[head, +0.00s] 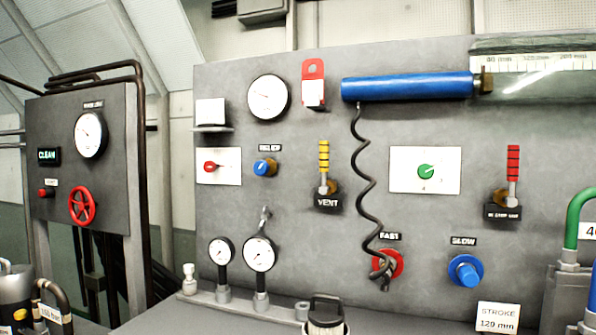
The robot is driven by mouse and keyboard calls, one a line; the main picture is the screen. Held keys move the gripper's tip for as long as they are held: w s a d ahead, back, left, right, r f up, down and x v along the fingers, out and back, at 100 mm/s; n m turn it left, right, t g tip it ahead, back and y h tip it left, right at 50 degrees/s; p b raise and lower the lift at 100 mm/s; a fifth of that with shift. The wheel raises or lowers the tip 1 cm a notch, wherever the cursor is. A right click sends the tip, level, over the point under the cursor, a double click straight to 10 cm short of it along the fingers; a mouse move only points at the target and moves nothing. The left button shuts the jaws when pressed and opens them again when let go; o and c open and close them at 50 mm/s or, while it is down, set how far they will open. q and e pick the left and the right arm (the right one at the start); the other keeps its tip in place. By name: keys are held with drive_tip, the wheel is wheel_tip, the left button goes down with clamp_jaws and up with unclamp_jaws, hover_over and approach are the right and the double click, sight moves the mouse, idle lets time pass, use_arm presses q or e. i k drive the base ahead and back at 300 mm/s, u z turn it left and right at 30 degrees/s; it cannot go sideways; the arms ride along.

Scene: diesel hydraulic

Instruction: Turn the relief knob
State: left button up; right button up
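The relief knob (262,167) is a small blue knob on a brass body, mounted on the grey upright panel left of centre in the head view. Neither of my grippers shows in the head view, so nothing of mine is seen touching the knob.
Left of the knob is a white plate with a red knob (210,167); right is the yellow-handled VENT lever (324,160). A black coiled cord (366,185) hangs from a blue cylinder (408,87). Two gauges (259,253) stand below. Space before the knob looks clear.

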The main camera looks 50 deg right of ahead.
sight(261, 168)
drive_tip(key=u, duration=0.05)
drive_tip(key=k, duration=0.25)
drive_tip(key=z, duration=1.35)
